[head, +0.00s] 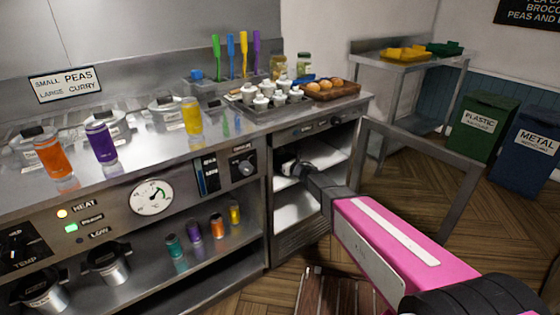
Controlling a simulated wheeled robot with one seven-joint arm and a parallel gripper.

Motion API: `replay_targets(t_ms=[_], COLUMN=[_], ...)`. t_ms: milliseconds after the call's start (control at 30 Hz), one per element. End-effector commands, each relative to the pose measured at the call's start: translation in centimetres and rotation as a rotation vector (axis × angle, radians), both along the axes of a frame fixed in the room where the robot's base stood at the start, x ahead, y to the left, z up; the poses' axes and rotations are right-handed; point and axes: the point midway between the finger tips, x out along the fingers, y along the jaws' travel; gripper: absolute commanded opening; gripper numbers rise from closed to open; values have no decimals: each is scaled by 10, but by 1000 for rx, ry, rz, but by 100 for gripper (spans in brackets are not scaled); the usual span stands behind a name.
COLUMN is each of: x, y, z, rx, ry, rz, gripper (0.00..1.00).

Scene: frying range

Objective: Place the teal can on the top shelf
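A small teal can (174,246) stands upright at the left of a row on the shelf (213,263) below the control panel. Beside it stand small purple (194,231), orange (217,225) and yellow (235,213) cans. The steel top surface (150,154) above holds larger orange (52,157), purple (100,142) and yellow (191,116) cans. My gripper (285,165) is at the opening of the shelved compartment on the right, well to the right of the teal can and higher. Its fingers are small and dark, so I cannot tell whether it is open or shut.
Two metal pots (107,263) stand left of the small cans. A tray of white-topped shakers (266,97) and an egg tray (331,89) occupy the counter's right end. A steel table frame (465,190) stands to the right of my arm. Green (482,127) and blue bins stand beyond.

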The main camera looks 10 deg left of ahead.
Motion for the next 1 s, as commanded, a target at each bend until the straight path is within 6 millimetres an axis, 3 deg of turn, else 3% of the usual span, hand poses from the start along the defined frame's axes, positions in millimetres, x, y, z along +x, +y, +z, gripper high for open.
replay_targets(t_ms=[267,700,1000], x=[-2,-45,-62], y=[-3,-71,-100], z=[3,4,3], rx=[0,1,-1], ry=[0,1,1], rz=[0,-2,-1], gripper=[81,81,81])
